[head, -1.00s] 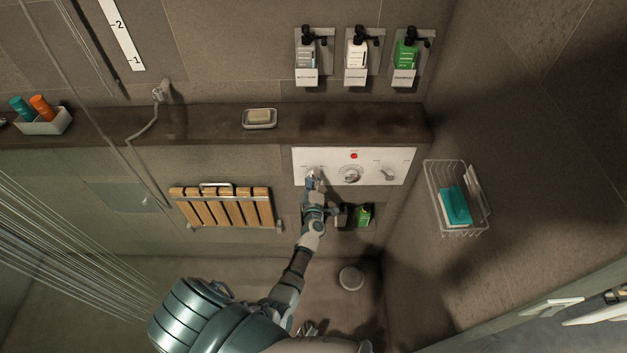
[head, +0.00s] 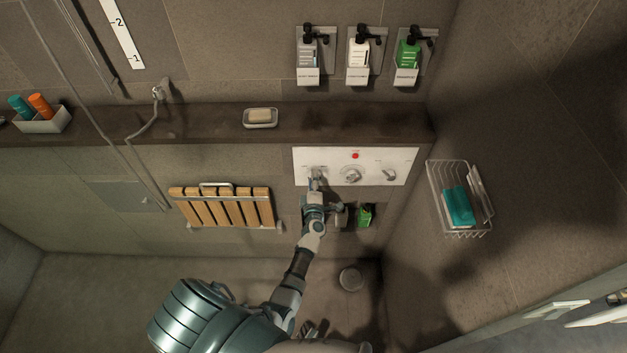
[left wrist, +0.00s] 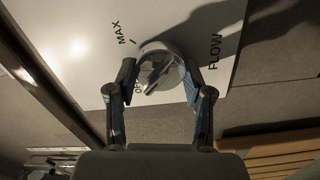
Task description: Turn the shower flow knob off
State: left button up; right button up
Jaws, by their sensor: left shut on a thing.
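The white shower control panel (head: 335,160) is on the wall under the shelf. Its left knob, the flow knob (head: 316,172), is partly behind my left gripper (head: 316,184). In the left wrist view the silver flow knob (left wrist: 160,62) sits between the two fingers of my left gripper (left wrist: 158,80), which is shut on it. The words MAX and FLOW show beside the knob. The lever end of the knob points to the lower left, near a partly covered OFF label. No water streams show in the head view.
A middle dial (head: 352,176) and a right lever (head: 389,174) are on the same panel. A wooden fold-down seat (head: 222,208) is to the left, and a wire basket (head: 460,200) to the right.

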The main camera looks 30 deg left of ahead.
pick_arm(q)
jog(key=shift+w+d+r, duration=0.15)
jog(key=shift+w+r, duration=0.1)
jog(key=shift+r, duration=0.2)
jog(key=o, duration=1.2)
jog(key=shift+c, duration=0.2)
jog(key=v, duration=1.2)
jog(key=shift+s+d, duration=0.2)
jog(key=shift+a, duration=0.1)
